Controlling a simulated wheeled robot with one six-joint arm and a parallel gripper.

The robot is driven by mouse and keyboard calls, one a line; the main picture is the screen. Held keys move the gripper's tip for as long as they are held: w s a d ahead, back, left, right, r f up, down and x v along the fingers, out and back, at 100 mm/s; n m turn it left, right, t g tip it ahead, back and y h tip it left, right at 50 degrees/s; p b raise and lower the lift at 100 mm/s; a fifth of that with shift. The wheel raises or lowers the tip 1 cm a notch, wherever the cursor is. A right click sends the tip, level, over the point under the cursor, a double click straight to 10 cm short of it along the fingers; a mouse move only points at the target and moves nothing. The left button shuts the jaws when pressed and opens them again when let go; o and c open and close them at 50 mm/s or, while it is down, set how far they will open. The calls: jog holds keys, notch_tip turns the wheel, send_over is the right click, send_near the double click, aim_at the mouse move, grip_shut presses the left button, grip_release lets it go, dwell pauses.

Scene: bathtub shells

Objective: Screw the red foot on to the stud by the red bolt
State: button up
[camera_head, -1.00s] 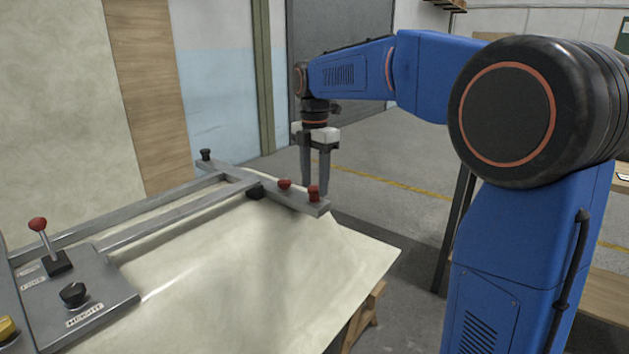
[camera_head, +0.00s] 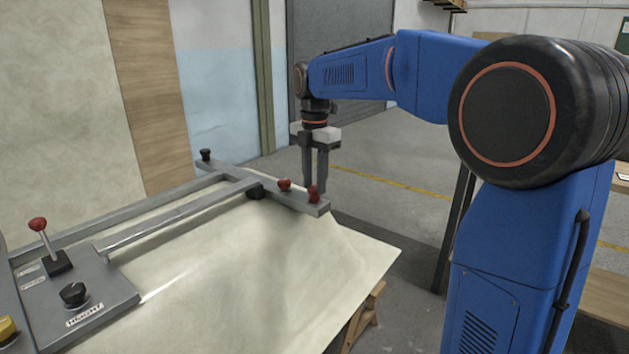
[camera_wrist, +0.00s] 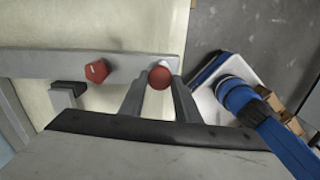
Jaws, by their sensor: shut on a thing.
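The red foot (camera_wrist: 160,78) is a round red knob at the right end of the grey bar in the wrist view. It also shows in the head view (camera_head: 313,194). My gripper (camera_head: 314,186) points straight down and is shut on the foot, with one finger on each side of it. The red bolt (camera_wrist: 97,71) has a hexagonal head and stands on the same bar, left of the foot; the head view shows it too (camera_head: 284,184). The stud is hidden under the foot and fingers, and I cannot tell how far down the foot sits.
The grey bar (camera_head: 240,181) belongs to a frame over a pale sheet (camera_head: 230,260). A black knob (camera_head: 206,155) stands at the far corner and another black part (camera_head: 255,193) by the bar. A panel with a red-topped lever (camera_head: 38,226) lies at left. Space right of the bar's end is open.

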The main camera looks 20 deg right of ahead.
jog(key=m, duration=0.4)
jog(key=shift+m, duration=0.4)
jog(key=m, duration=0.4)
jog(key=o, duration=1.2)
jog(key=shift+m, duration=0.3)
jog(key=shift+r, duration=0.1)
notch_tip(320, 180, up, 16)
jog(key=s+d+f+m+t, duration=0.1)
jog(key=s+d+f+m, duration=0.1)
jog(key=s+f+m, duration=0.45)
jog(key=s+d+f+m+t, duration=0.1)
jog(key=s+d+f, duration=0.2)
jog(key=s, duration=0.7)
jog(key=s+d+f+m+t, duration=0.2)
jog(key=s+f+m, duration=0.5)
jog(key=s+f, duration=1)
notch_tip(320, 180, down, 3)
jog(key=shift+f+t, duration=0.1)
jog(key=shift+t, duration=0.3)
